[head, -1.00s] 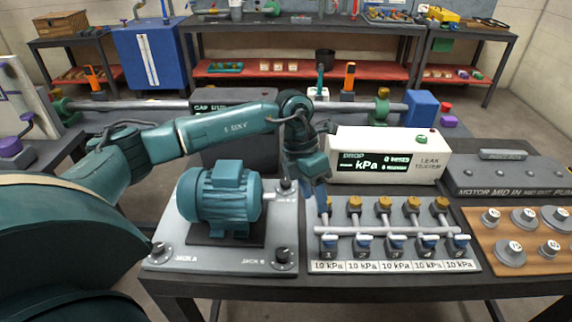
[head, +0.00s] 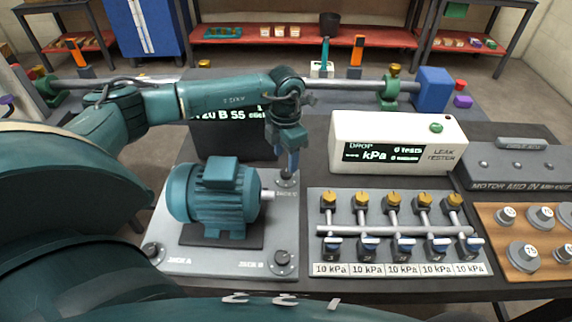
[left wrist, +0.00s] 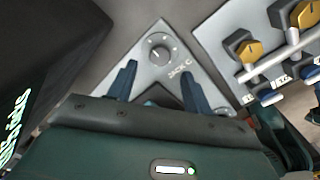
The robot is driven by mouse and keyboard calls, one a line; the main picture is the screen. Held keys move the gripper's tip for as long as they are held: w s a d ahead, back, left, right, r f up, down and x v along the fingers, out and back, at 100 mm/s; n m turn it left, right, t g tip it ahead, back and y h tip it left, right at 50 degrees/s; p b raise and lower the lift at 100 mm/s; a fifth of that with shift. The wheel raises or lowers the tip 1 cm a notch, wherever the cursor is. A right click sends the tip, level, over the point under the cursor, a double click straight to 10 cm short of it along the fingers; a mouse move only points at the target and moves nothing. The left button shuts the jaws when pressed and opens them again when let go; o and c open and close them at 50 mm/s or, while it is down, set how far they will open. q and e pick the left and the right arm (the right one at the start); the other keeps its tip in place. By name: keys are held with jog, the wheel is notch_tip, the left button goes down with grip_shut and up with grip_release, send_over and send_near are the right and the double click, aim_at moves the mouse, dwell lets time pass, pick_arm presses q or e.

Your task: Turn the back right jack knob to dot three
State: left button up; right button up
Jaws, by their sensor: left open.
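The back right jack knob, Jack C (head: 286,177), is a small dark round knob at the back right corner of the grey motor plate (head: 180,262). In the left wrist view the knob (left wrist: 160,52) shows whole, with a pale pointer line and small white dots around it. My left gripper (head: 291,160) points down at the knob from above and partly hides it in the head view. In the left wrist view its fingers (left wrist: 158,86) are apart, with nothing between them, and the knob lies beyond their tips. My right gripper is out of view.
A teal motor (head: 214,192) stands on the plate, left of the knob. Jack A (head: 152,252) and Jack B (head: 283,260) are at the front corners. A valve panel (head: 350,222) is close on the right. A white leak tester (head: 395,140) stands behind it.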

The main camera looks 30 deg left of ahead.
aim_at(286, 172)
pick_arm(q)
notch_tip(286, 172, down, 4)
jog(key=shift+f, duration=0.55)
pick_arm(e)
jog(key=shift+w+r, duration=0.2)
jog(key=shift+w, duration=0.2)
pick_arm(q)
jog(key=c, duration=1)
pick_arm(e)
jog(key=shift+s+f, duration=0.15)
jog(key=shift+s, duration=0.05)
